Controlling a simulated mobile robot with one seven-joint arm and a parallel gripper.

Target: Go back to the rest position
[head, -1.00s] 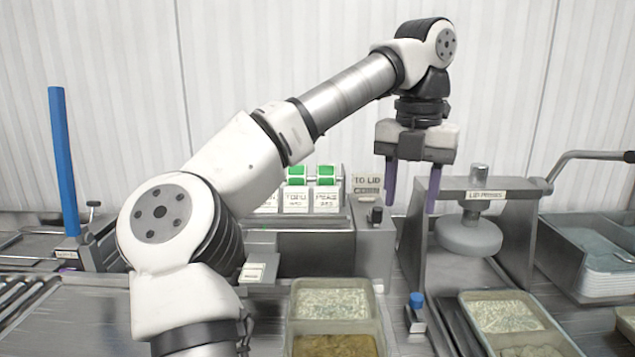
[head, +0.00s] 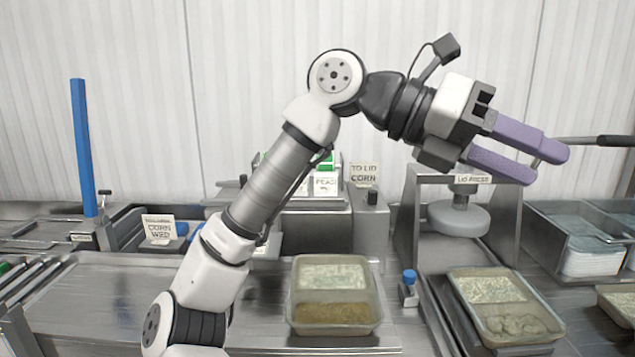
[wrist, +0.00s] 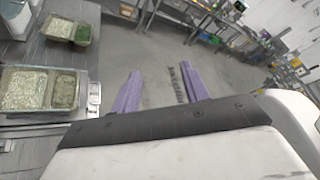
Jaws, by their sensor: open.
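My gripper (head: 550,164) is open and empty, with two purple fingers apart. In the head view it is raised at the upper right, in front of the lid press (head: 460,216) and above the counter, pointing right. In the wrist view the purple fingers (wrist: 160,88) reach out over open floor with nothing between them. My arm is bent at the elbow, rising from the lower left across the middle of the head view.
A filled two-part tray (head: 333,262) sits on the counter centre, with another tray (head: 500,347) at the right below the press. A small blue-topped button (head: 409,276) stands between them. A blue post (head: 84,150) rises at the left. A side bin (head: 560,255) stands at the right.

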